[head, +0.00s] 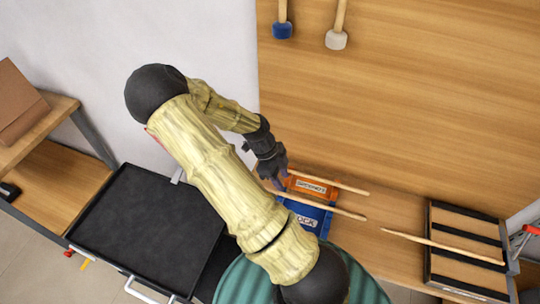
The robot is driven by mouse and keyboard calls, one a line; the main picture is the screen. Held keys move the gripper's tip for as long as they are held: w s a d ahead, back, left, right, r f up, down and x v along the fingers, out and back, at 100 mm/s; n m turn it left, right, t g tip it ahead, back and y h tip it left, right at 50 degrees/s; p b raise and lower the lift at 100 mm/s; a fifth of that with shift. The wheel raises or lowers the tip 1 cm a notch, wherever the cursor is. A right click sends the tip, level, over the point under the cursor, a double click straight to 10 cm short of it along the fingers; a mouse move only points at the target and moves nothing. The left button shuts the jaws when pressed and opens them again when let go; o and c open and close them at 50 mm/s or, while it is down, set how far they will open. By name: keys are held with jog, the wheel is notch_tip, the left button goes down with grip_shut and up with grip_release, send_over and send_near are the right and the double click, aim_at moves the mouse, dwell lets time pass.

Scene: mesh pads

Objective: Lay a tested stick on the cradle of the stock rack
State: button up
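A blue rack (304,220) with a white label, partly readable as "STOCK", stands on the wooden table, partly hidden behind my arm. A wooden stick (335,208) lies over or just above it; I cannot tell whether it touches. An orange rack (299,184) with a white label stands just behind, with another stick (345,187) across it. A third stick (430,242) reaches over the black-framed tray (430,262) at the right. My gripper (280,181) points down beside the left ends of the sticks at the racks. Its fingers are small and dark, so their opening is unclear.
A wooden board rises behind the table, with a blue-headed mallet (282,30) and a white-headed mallet (337,39) on it. A black trolley tray (145,228) stands at the left, near a wooden shelf (65,185). Table between racks and black-framed tray is mostly clear.

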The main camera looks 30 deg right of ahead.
jog(key=v, duration=1)
dwell(0.6)
jog(key=s+a+r+n+t+y, duration=0.1)
jog(key=s+a+r+n+t, duration=0.2)
jog(key=n, duration=1.1)
jog(key=s+a+r+n+t+y, duration=0.1)
jog(key=s+a+r+n+t, duration=0.2)
jog(key=n, duration=1)
jog(key=a+r, duration=0.2)
jog(key=a, duration=0.3)
jog(key=shift+s+a+n+y, duration=0.2)
jog(key=shift+s+n+y, duration=0.05)
jog(key=shift+n+y, duration=0.15)
jog(key=shift+d, duration=0.1)
